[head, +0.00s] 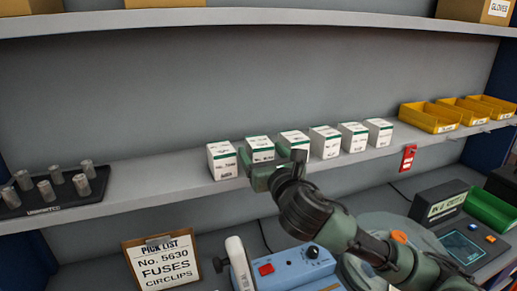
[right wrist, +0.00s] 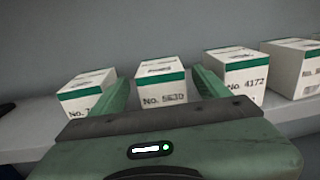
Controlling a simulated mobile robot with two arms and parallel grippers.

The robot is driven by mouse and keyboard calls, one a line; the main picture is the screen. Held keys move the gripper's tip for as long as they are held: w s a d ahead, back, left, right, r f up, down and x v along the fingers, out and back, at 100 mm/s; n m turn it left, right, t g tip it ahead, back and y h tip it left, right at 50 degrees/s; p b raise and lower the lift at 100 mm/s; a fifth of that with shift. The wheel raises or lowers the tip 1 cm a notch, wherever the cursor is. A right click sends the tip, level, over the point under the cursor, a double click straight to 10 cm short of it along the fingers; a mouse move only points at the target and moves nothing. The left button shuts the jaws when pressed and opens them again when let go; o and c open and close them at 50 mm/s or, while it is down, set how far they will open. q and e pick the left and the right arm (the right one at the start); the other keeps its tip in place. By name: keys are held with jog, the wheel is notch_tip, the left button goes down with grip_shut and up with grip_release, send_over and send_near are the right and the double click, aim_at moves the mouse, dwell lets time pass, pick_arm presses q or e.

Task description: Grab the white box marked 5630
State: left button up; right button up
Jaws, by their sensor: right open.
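The white box marked 5630 (right wrist: 163,89) has a green band around its top. It stands upright on the shelf and is second from the left in the row in the head view (head: 260,149). My right gripper (head: 272,162) is open in front of this box. In the right wrist view the right gripper's fingers (right wrist: 161,84) appear on either side of the box, with a gap on each side. I cannot tell how far the fingertips reach along its sides. The gripper hides the box's lower part. My left gripper is not in view.
Similar boxes flank it: one on the left (head: 222,160) and one marked 4172 (right wrist: 236,72) on the right. Yellow bins (head: 430,118) stand farther right. A black tray with metal cylinders (head: 47,192) is at left. A pick list (head: 163,262) stands below the shelf.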

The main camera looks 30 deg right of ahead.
jog(key=x, duration=0.3)
jog(key=shift+w+d+p, duration=0.15)
jog(key=shift+d+p, duration=0.05)
jog(key=shift+p, duration=0.15)
jog(key=c, duration=0.7)
grip_shut()
